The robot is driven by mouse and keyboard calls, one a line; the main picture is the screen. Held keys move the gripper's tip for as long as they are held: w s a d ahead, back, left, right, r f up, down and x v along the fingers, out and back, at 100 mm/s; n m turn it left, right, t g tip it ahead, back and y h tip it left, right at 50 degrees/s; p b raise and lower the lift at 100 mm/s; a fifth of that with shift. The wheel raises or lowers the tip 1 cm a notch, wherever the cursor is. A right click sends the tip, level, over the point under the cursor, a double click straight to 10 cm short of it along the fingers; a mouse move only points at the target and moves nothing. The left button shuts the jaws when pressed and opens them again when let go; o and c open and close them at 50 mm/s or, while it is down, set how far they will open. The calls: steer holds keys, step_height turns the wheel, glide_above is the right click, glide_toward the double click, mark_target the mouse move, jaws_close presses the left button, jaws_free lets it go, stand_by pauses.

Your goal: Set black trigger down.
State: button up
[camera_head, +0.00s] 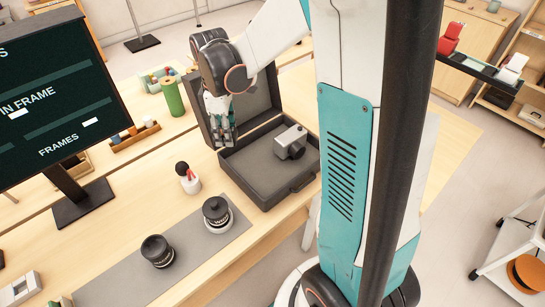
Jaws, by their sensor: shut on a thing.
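My gripper (222,132) points down at the left side of the open dark grey case (264,188), between its raised lid and its base. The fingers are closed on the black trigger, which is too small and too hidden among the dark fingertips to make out. I cannot tell whether it touches the case.
A grey camera (290,142) lies in the case. A white, red and black bottle-like item (187,178) stands left of it. Two black lenses (157,251) (217,213) stand on a grey mat (115,284). A green cylinder (172,96) and a monitor (55,85) are further left.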

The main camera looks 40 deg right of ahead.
steer(key=s+d+r+n+p, duration=0.1)
steer(key=s+d+r+n, duration=0.4)
steer(key=n, duration=0.4)
steer(key=f+b, duration=0.2)
steer(key=f, duration=0.5)
steer(key=w+f+b, duration=0.1)
steer(key=f+b, duration=0.1)
steer(key=f, duration=0.5)
steer(key=d+f+b, duration=0.1)
steer(key=f+b, duration=0.1)
steer(key=f, duration=0.4)
steer(key=shift+w+d+f, duration=0.1)
steer(key=shift+w+f, duration=0.1)
steer(key=shift+f, duration=0.2)
steer(key=shift+f+b, duration=0.1)
steer(key=shift+b, duration=0.2)
steer(key=o, duration=1.2)
step_height(320, 180, up, 12)
steer(key=p, duration=0.4)
